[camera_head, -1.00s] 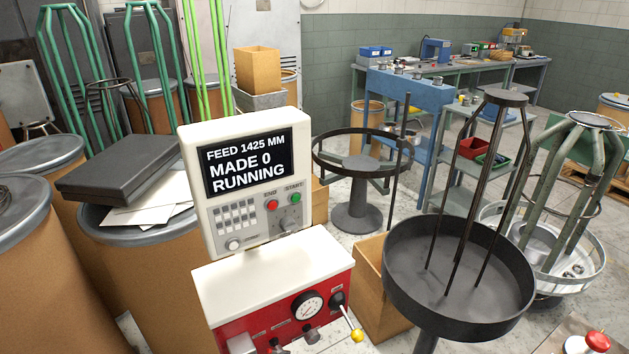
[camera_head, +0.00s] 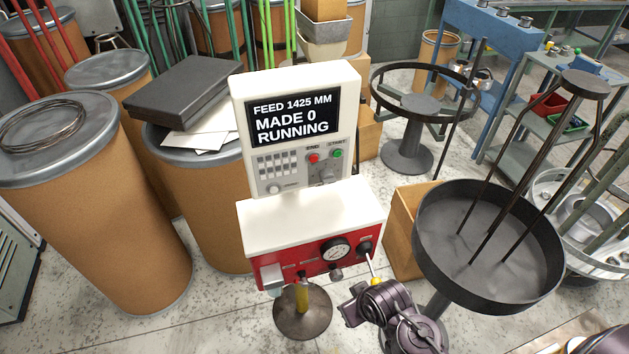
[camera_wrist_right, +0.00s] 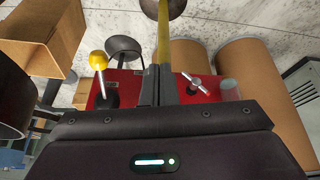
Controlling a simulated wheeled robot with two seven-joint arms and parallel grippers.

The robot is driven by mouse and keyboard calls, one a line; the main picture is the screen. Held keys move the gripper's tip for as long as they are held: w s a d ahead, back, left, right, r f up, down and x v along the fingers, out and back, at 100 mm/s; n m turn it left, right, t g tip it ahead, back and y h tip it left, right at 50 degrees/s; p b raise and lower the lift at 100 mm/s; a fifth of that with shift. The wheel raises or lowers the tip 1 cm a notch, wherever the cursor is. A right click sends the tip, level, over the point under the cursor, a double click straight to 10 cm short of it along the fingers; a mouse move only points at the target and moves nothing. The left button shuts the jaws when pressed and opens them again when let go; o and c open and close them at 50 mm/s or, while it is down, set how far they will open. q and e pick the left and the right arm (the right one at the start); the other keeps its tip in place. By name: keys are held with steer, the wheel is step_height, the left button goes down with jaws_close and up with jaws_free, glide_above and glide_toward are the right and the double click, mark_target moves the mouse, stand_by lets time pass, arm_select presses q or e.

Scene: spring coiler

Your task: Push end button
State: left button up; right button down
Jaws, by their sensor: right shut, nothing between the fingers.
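The control box (camera_head: 297,128) stands on a white and red machine head (camera_head: 312,235). Its screen reads FEED 1425 MM, MADE 0, RUNNING. The red END button (camera_head: 314,158) is on the panel below the screen, beside the green START button (camera_head: 337,154). Neither button shows in the right wrist view. My right gripper (camera_head: 352,305) is low in front of the red front panel, below the lever and well below the END button. In the right wrist view its dark fingers (camera_wrist_right: 158,72) are together and empty. My left gripper is not in view.
A yellow-knobbed lever (camera_wrist_right: 98,60) and several knobs stick out from the red panel near my right gripper. A dark round tray (camera_head: 490,245) with upright rods stands to the right. Brown drums (camera_head: 95,210) crowd the left. Space above the machine's white top is clear.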

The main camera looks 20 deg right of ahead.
steer(key=w+r+t+p, duration=0.1)
steer(key=w+r+t, duration=0.25)
steer(key=r, duration=0.45)
steer(key=n+t+y, duration=0.5)
steer(key=t+y, duration=0.4)
glide_toward(314, 159)
steer(key=s+a+f, duration=0.2)
steer(key=a+f, duration=0.2)
steer(key=a, duration=0.2)
steer(key=shift+s+d+r+m+t+y+p, duration=0.15)
steer(key=shift+s+d+r+t+y, duration=0.25)
steer(key=shift+r+t+y, duration=0.3)
steer(key=shift+s+d+r+m+t+y+p, duration=0.15)
steer(key=shift+s+d+r+t+y, duration=0.25)
steer(key=shift+r+t+y, duration=0.3)
steer(key=shift+s+d+r+m+t+y+p, duration=0.15)
steer(key=shift+s+d+r+t+y, duration=0.3)
steer(key=shift+r+y, duration=0.35)
steer(key=shift+w+a, duration=0.1)
steer(key=w+b, duration=0.3)
steer(key=w, duration=0.5)
steer(key=shift+w+b, duration=0.35)
steer(key=shift+b, duration=0.05)
steer(key=shift+a, duration=0.15)
